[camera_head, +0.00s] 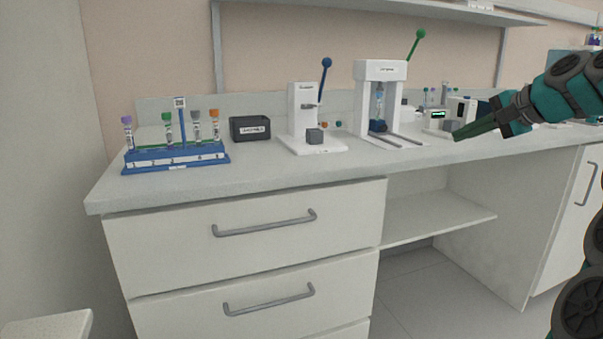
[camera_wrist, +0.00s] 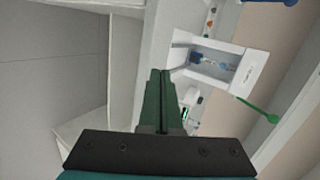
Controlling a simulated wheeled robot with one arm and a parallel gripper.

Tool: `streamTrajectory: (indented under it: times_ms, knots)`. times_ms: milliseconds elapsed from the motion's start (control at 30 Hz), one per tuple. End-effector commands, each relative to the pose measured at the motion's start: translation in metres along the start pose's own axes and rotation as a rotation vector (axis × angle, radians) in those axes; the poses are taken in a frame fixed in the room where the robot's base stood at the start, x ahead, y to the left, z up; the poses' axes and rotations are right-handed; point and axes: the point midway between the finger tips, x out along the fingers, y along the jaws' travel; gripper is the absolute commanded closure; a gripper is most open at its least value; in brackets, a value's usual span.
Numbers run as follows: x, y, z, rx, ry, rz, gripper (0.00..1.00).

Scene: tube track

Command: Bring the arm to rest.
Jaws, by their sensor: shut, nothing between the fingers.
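My gripper (camera_head: 457,137) is at the right in the head view, at the end of my teal and black arm. Its green fingers are closed together, point left and slightly down, and hold nothing. It appears above the counter's front part, over the open shelf bay. In the wrist view my gripper (camera_wrist: 160,74) reaches up from the bottom middle, its two fingers side by side. The white press with the green lever (camera_wrist: 215,65) lies up and right of the fingertips there.
On the counter (camera_head: 250,180) stand a blue tube rack (camera_head: 175,158) with several capped tubes, a dark labelled box (camera_head: 250,129), a white press with a blue lever (camera_head: 303,110), a white press with a green lever (camera_head: 380,85) and a small device with a green display (camera_head: 437,115). The front left counter is clear.

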Motion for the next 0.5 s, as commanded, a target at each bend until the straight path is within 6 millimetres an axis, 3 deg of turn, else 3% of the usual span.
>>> streamTrajectory:
  times_ms: [267,367,500]
  knots:
    - [0.023,0.013,0.055,-0.085,-0.081,0.08,1.0]
    - [0.035,0.024,0.085,-0.132,-0.122,0.127,1.0]
    - [0.05,0.052,0.141,-0.228,-0.198,0.219,1.0]
